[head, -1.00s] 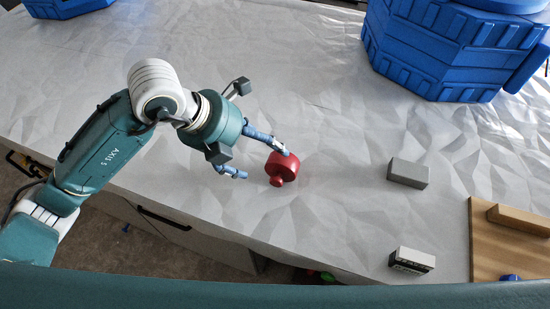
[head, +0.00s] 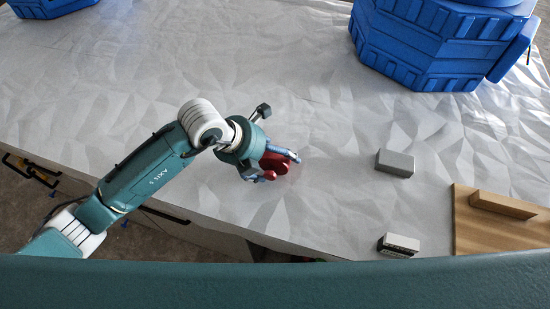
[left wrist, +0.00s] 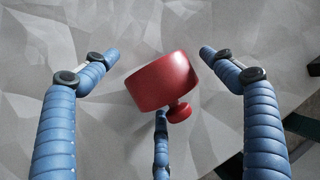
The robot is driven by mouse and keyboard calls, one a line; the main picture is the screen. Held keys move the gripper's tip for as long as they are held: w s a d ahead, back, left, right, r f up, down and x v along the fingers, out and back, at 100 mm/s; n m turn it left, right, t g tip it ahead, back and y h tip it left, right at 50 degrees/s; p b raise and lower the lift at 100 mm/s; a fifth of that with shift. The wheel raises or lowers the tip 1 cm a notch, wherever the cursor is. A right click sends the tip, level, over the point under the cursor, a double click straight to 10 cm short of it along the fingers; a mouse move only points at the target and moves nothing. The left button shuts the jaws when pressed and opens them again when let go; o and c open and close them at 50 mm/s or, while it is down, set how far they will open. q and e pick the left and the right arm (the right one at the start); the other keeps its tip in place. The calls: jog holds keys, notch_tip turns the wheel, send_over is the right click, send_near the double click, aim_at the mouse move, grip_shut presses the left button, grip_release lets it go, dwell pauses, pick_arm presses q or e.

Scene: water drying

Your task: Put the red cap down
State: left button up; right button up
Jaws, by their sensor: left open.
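The red cap (head: 274,164) is a short, wide cylinder with a small knob, at the near part of the grey faceted table top (head: 330,190). My left gripper (head: 283,167) is over it, with its blue fingers around the cap. In the left wrist view the cap (left wrist: 162,82) sits tilted between the two spread side fingers, with a gap on each side. The third finger rises below it, close to the knob; whether it touches is unclear. Whether the cap rests fully on the table is hard to tell. My right gripper is not in view.
A grey block (head: 395,162) and a black-and-white block (head: 398,245) stand to the right. A wooden board (head: 490,230) with a wooden bar is at the right edge. A large blue container (head: 430,45) stands at the back right. The table's front edge is close to the cap.

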pick_arm(q)
jog(key=c, duration=1.8)
